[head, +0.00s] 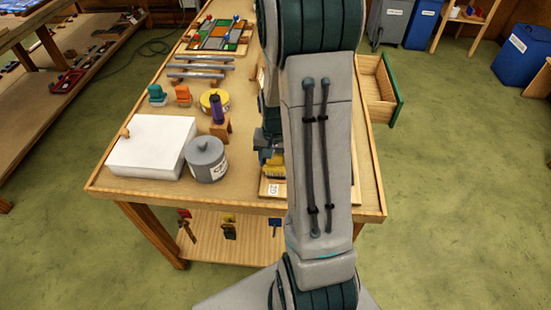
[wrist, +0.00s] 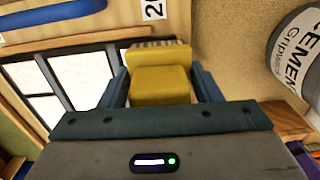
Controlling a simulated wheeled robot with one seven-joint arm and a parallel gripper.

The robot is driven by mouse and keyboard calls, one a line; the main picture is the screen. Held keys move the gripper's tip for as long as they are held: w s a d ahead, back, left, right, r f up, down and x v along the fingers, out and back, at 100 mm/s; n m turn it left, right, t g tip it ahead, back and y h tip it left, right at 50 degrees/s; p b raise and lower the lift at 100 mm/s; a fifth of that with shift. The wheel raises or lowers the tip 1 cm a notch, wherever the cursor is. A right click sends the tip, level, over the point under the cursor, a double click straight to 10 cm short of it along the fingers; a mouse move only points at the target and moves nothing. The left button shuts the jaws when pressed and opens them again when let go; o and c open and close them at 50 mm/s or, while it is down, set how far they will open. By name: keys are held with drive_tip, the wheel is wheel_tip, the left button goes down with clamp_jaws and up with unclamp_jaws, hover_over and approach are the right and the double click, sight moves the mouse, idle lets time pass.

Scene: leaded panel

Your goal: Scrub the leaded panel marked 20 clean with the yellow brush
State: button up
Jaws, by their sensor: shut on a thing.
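My gripper (wrist: 160,84) is shut on the yellow brush (wrist: 160,82), with one blue-grey finger on each side of it. The brush's bristles show at its far edge in the wrist view, close over the wooden board. In the head view the brush (head: 272,166) shows low beside my arm, near the table's front edge. The leaded panel (wrist: 50,104), with pale panes and dark lead lines, lies left of the brush in the wrist view. A label reading 20 (wrist: 153,9) is on its board. My arm hides most of the panel in the head view; I cannot tell whether the bristles touch.
A grey cement pot (head: 206,160) stands left of the brush, with a white block (head: 152,146) beyond it. A purple item (head: 217,109) stands on a wooden block. An open drawer (head: 379,90) sticks out at right.

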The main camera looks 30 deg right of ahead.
drive_tip(key=shift+d, duration=0.1)
idle(0.3)
drive_tip(key=shift+s+d+b, duration=0.3)
drive_tip(key=shift+s+d, duration=0.65)
drive_tip(key=shift+d, duration=0.2)
drive_tip(key=shift+s+d+f, duration=0.1)
drive_tip(key=shift+s+d, duration=0.35)
drive_tip(key=shift+d, duration=0.15)
drive_tip(key=shift+s+d, duration=0.4)
drive_tip(key=shift+d, duration=0.2)
drive_tip(key=shift+b, duration=0.3)
drive_tip(key=shift+s+d, duration=0.15)
drive_tip(key=shift+d, duration=0.05)
drive_tip(key=shift+s+d, duration=0.75)
drive_tip(key=shift+d, duration=0.3)
drive_tip(key=shift+d+b, duration=0.1)
drive_tip(key=shift+b, duration=0.2)
drive_tip(key=shift+s+d, duration=0.85)
drive_tip(key=shift+d, duration=0.3)
